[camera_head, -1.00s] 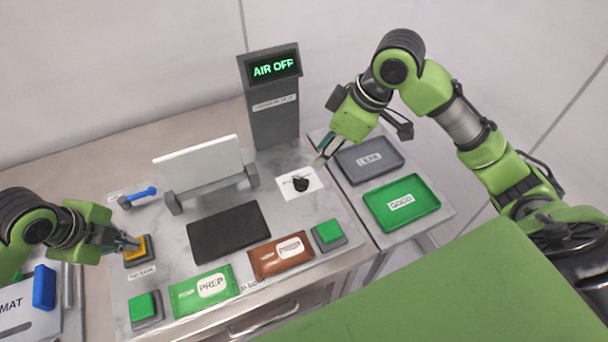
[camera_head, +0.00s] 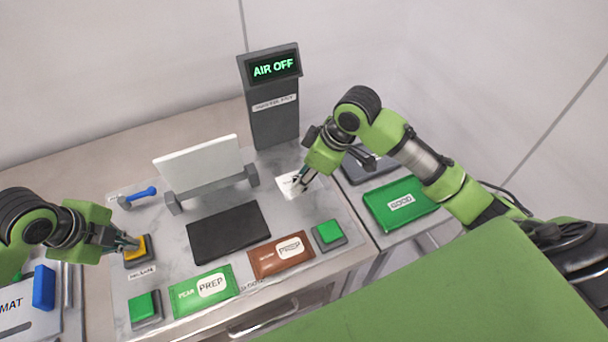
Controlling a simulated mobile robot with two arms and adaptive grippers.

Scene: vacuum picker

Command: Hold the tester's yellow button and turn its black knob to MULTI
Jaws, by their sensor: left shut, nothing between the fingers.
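The yellow button (camera_head: 141,250) sits on a dark base at the left of the grey table. My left gripper (camera_head: 132,243) is shut and empty, its fingertips at the button's left side; whether they press it I cannot tell. The black knob is on a white label plate (camera_head: 287,188) right of the middle. My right gripper (camera_head: 299,183) points down at the knob and hides most of it. I cannot tell whether its fingers are open or closed around the knob. The tester's display (camera_head: 273,67) reads "AIR OFF" in green.
A white panel (camera_head: 199,163) stands behind. A green GOOD tray (camera_head: 385,212) and a grey tray (camera_head: 358,172) are at the right.

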